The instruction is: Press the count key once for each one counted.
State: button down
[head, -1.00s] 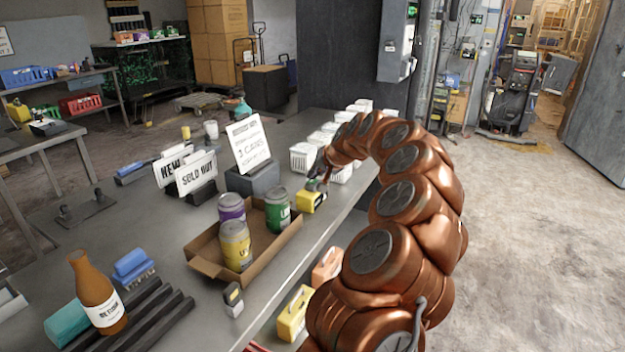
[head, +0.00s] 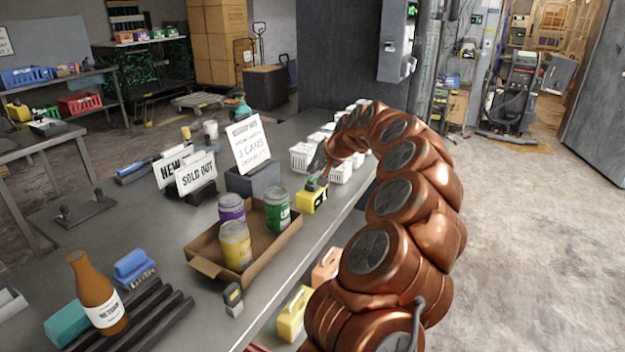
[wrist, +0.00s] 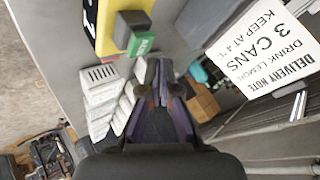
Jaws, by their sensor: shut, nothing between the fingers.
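The yellow counter box (head: 311,201) stands on the bench near its right edge; its green key (head: 317,183) is on top. In the wrist view the yellow box (wrist: 104,32) and green key (wrist: 141,44) are at the top. My gripper (wrist: 160,80) is shut and empty, apart from the key; in the head view it (head: 321,170) is just above the box. An open cardboard tray (head: 205,264) holds a purple can (head: 231,208), a green can (head: 278,211) and a yellow can (head: 236,246). A delivery note (head: 249,145) reads "3 CANS".
White baskets (head: 302,156) stand behind the box. A "SOLD OUT" sign (head: 197,173) stands left of the note. The floor at right is clear.

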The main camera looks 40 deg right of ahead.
aim_at(314, 179)
jog(key=shift+r+p, duration=0.45)
jog(key=shift+r, duration=1.9)
notch_tip(314, 179, up, 4)
jog(key=m+p, duration=0.3)
jog(key=m, duration=1.3)
jog(key=shift+a+f+m+y+p, duration=0.1)
jog(key=shift+m+y+p, duration=0.2)
jog(key=shift+m+y, duration=0.1)
jog(key=shift+f, duration=0.1)
jog(key=shift+f+b, duration=1.9)
jog(key=shift+f, duration=2.4)
